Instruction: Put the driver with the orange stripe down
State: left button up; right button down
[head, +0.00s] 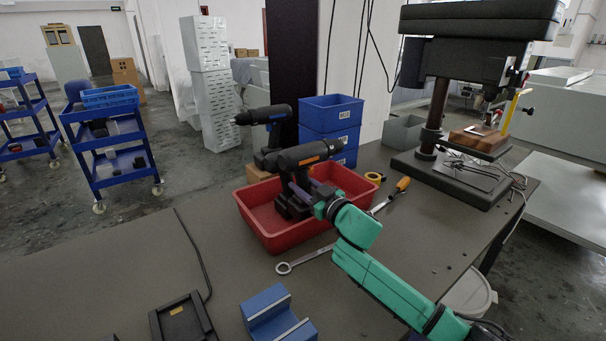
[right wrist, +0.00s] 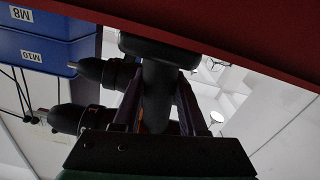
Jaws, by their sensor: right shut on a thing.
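The driver with the orange stripe (head: 308,154) is upright, with its dark chuck pointing right in the head view. My right gripper (head: 323,196) is shut on its handle, which shows between the fingers in the right wrist view (right wrist: 158,88). Its base is inside the red tray's outline (head: 282,245); I cannot tell whether it touches the tray floor. A second driver, with a blue stripe (head: 265,117), stands behind the tray, its chuck pointing left. My left gripper is out of view.
Stacked blue bins (head: 331,112) stand behind the tray. A wrench (head: 303,259), an orange-handled tool (head: 402,185) and a yellow tape roll (head: 374,176) lie nearby. A drill press (head: 440,150) stands right.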

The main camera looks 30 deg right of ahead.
jog(key=shift+f+b, duration=0.3)
jog(key=shift+f, duration=1.35)
jog(key=c, duration=0.8)
grip_release()
jog(key=shift+f, duration=0.35)
jog(key=o, duration=0.4)
jog(key=shift+a, duration=0.1)
jog(key=shift+c, duration=0.2)
jog(key=shift+s+r, duration=0.1)
